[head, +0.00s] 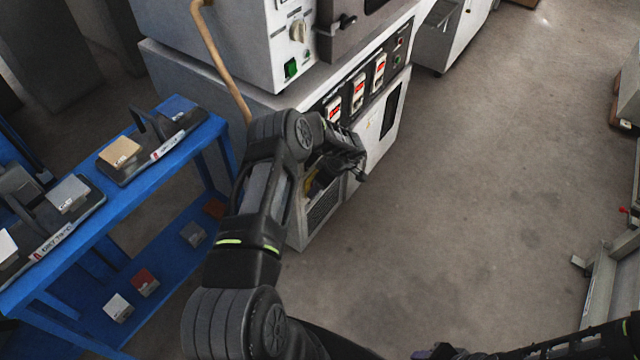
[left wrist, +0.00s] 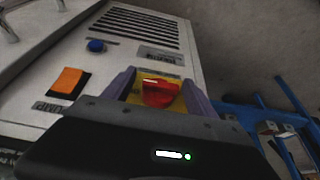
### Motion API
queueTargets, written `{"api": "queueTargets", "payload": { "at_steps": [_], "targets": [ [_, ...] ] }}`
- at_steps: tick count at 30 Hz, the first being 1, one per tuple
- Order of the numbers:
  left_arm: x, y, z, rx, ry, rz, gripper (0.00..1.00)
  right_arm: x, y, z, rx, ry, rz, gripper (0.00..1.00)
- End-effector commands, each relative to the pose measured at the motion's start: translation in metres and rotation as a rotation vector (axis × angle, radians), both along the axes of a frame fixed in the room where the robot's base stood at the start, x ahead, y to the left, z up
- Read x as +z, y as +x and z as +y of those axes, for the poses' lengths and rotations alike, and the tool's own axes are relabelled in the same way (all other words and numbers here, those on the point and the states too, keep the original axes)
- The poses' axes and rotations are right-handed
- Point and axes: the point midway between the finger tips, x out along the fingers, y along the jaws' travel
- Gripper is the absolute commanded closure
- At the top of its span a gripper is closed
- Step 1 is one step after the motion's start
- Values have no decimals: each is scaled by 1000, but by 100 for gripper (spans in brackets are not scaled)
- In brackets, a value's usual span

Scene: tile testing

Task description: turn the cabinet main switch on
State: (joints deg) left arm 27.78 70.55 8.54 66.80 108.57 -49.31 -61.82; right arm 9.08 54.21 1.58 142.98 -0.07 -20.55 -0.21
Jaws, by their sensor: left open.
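The cabinet main switch shows in the left wrist view as a red knob (left wrist: 160,92) on a yellow plate (left wrist: 136,93), on the light grey cabinet face. My left gripper (left wrist: 160,86) is open, with one purple finger on each side of the knob in that view. I cannot tell whether the fingers touch it. The gripper body hides the lower part of the plate. In the head view my left gripper (head: 332,172) is at the front of the cabinet (head: 375,150), with a bit of yellow (head: 312,186) beside it. My right gripper (head: 435,353) is cut off at the bottom edge.
An orange rocker switch (left wrist: 69,81) and a blue button (left wrist: 96,45) are on the same panel. A blue rack (head: 110,210) with tile samples stands left of my left arm. A machine (head: 240,45) sits on the cabinet.

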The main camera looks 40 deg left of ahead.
Motion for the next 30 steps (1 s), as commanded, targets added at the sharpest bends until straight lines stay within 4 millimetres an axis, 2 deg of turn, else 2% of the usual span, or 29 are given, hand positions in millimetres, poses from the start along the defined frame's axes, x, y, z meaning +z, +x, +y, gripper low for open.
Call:
{"api": "queueTargets", "payload": {
  "at_steps": [5, 15, 18, 30],
  "targets": [
    [11, 1, -4, 0, 0, -1, 34, 2, 0, 0, 0, 0, 0, 64],
    [61, 3, -24, -1, 0, -2, 34, 9, 0, 0, 0, 0, 0, 64],
    [69, 2, -28, 0, 1, -1, 34, 10, 0, 0, 0, 0, 0, 64],
    [72, 2, -30, 0, 0, 0, 34, 10, 0, 0, 0, 0, 0, 64]
  ]
}}
